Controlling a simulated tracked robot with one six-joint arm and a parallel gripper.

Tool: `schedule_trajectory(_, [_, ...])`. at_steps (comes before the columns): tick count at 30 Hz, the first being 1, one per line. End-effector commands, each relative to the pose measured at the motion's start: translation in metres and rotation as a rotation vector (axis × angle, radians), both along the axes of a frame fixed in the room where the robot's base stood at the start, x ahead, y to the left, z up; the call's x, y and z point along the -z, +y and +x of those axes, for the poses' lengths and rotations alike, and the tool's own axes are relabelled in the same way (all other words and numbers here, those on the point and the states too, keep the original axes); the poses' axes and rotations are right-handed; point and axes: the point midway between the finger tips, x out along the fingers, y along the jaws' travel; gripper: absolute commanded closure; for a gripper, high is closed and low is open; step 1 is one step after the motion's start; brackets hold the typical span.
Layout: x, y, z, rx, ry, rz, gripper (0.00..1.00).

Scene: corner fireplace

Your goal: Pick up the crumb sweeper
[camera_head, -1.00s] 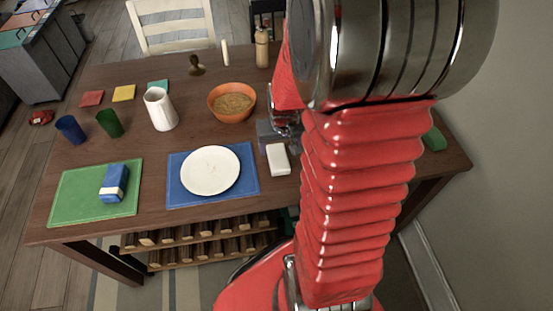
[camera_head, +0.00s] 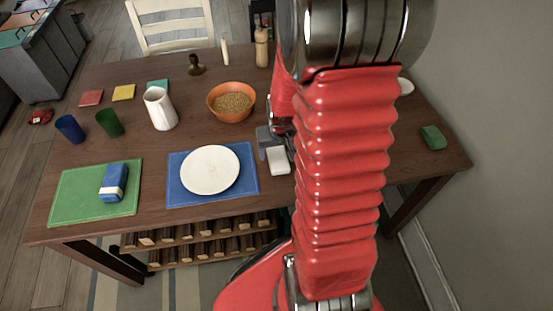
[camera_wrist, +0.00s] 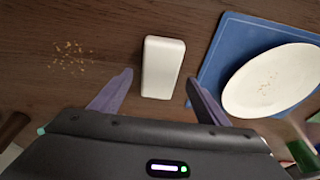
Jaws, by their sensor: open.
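A white, rounded oblong block, which looks like the crumb sweeper (camera_head: 279,162), lies on the table just right of the blue placemat (camera_head: 251,184). In the wrist view the crumb sweeper (camera_wrist: 162,67) lies between the lines of the two fingers, a little beyond their tips. My gripper (camera_wrist: 160,84) is open and empty, one finger to each side of it, with gaps on both sides. In the head view my gripper (camera_head: 273,147) is low over the table at the sweeper's far end; my arm hides part of it.
A white plate (camera_head: 210,170) stands on the blue placemat beside the sweeper. Crumbs (camera_wrist: 70,57) lie on the table on its other side. An orange bowl (camera_head: 231,116) of food stands behind. A green sponge-like block (camera_head: 433,137) is at the right, with bare table near it.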

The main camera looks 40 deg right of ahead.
Motion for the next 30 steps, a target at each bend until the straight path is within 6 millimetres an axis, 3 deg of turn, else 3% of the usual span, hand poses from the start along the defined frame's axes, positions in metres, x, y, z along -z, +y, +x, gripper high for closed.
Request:
schedule_trajectory(8, [0.019,-0.002,0.004,0.001,0.001,0.001,0.31])
schedule_trajectory(25, [0.020,-0.003,0.005,0.001,0.000,0.000,0.31])
schedule_trajectory(30, [0.020,-0.003,0.005,0.001,0.000,0.000,0.43])
